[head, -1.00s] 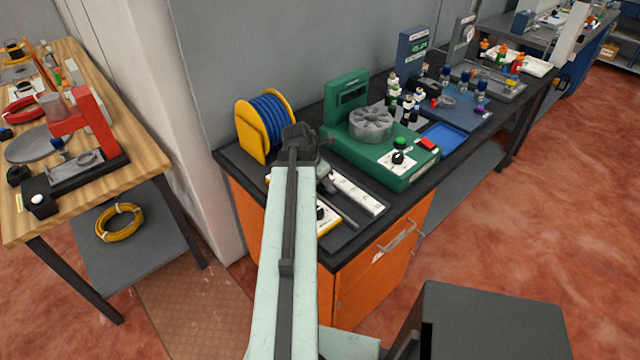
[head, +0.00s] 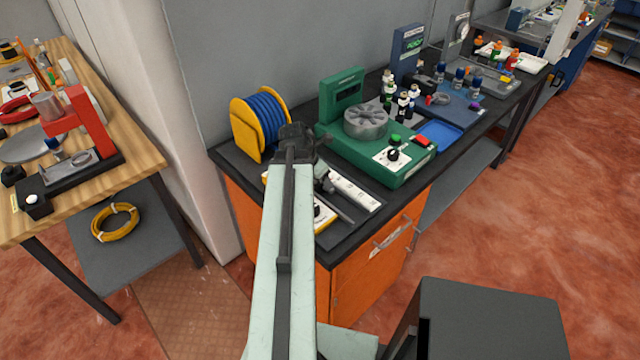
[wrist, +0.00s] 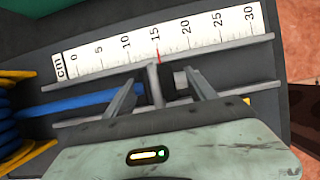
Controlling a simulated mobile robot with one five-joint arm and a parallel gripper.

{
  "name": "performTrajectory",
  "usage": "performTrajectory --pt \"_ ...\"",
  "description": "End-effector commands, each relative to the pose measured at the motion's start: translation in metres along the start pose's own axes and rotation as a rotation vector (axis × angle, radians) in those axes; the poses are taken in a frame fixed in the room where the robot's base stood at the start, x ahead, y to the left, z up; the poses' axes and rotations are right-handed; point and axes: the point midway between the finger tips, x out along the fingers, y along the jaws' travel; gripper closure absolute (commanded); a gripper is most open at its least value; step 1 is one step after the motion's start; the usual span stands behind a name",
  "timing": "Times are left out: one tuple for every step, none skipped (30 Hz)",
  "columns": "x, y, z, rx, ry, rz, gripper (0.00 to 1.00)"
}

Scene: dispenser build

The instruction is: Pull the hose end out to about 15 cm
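The blue hose (wrist: 92,101) runs from the yellow reel (head: 243,137) along a channel beside the white cm ruler (wrist: 160,41). Its reel also shows at the left of the wrist view (wrist: 34,153). The hose end has grey fittings, with an upright grey piece (wrist: 153,82) close to the red mark at 15 on the ruler. I see gaps between the fingers and that piece. In the head view my arm hides most of the hose.
A green machine (head: 372,150) stands just right of the ruler on the dark bench top (head: 232,160). A blue tray (head: 441,133) and several small bottles are farther along. A wooden table (head: 140,165) stands at left. The orange cabinet (head: 375,255) is below the bench.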

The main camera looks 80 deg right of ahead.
Motion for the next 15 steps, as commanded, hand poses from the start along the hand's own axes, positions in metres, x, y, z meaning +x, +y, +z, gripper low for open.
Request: performTrajectory --pt "0.0 0.0 0.0 0.0 -0.001 0.0 0.36" --pt "0.0 0.0 0.0 0.0 -0.001 0.0 0.36" --pt "0.0 0.0 0.001 -0.001 -0.001 0.0 0.36" --pt "0.0 0.0 0.001 -0.001 -0.002 0.001 0.36" --pt "-0.001 0.0 0.001 -0.001 -0.002 0.001 0.36" --pt "-0.003 0.0 0.001 -0.001 -0.002 0.001 0.36" --pt "-0.005 0.0 0.001 -0.001 -0.002 0.001 0.36" --pt "-0.007 0.0 0.002 -0.001 -0.002 0.001 0.36" --pt "-0.012 0.0 0.002 -0.001 -0.002 0.001 0.36" --pt "-0.016 0.0 0.002 -0.002 -0.002 0.001 0.36" --pt "-0.021 0.0 0.002 -0.002 -0.002 0.001 0.36" --pt "-0.028 0.0 0.003 -0.002 -0.002 0.001 0.36" --pt "-0.034 0.0 0.003 -0.003 -0.002 0.001 0.36" --pt "-0.04 0.001 0.003 -0.003 -0.002 0.001 0.36" --pt "-0.048 0.001 0.003 -0.003 -0.002 0.001 0.36"
